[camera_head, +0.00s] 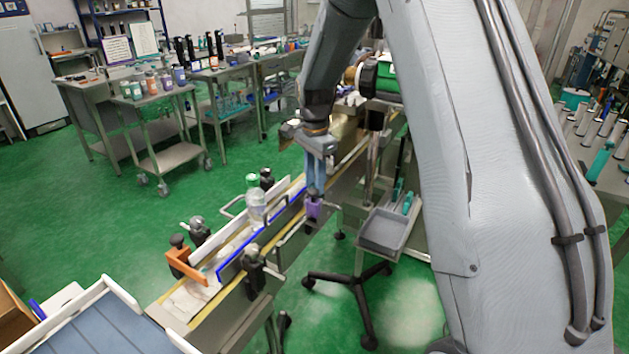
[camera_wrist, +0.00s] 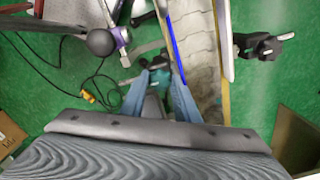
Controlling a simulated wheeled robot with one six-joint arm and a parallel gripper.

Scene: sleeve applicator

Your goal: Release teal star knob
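My gripper (camera_head: 315,180) points down beside the conveyor in the head view, its blue fingers just above a purple part (camera_head: 313,208). In the wrist view the two blue fingers of my gripper (camera_wrist: 158,77) stand apart with a gap between them. A small teal part (camera_wrist: 152,106), which may be the star knob, shows in that gap, near a dark bracket (camera_wrist: 158,65). Its star shape cannot be made out, and I see no clear contact with the fingers. In the head view the teal part is not distinguishable at the fingertips.
The conveyor (camera_head: 197,294) has a blue-edged guide rail (camera_head: 233,262) and black clamp knobs along it. A bottle with a green cap (camera_head: 256,205) stands on it. A wheeled stand with a grey tray (camera_head: 385,231) is close by on the right. A cable (camera_wrist: 70,80) lies on the floor.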

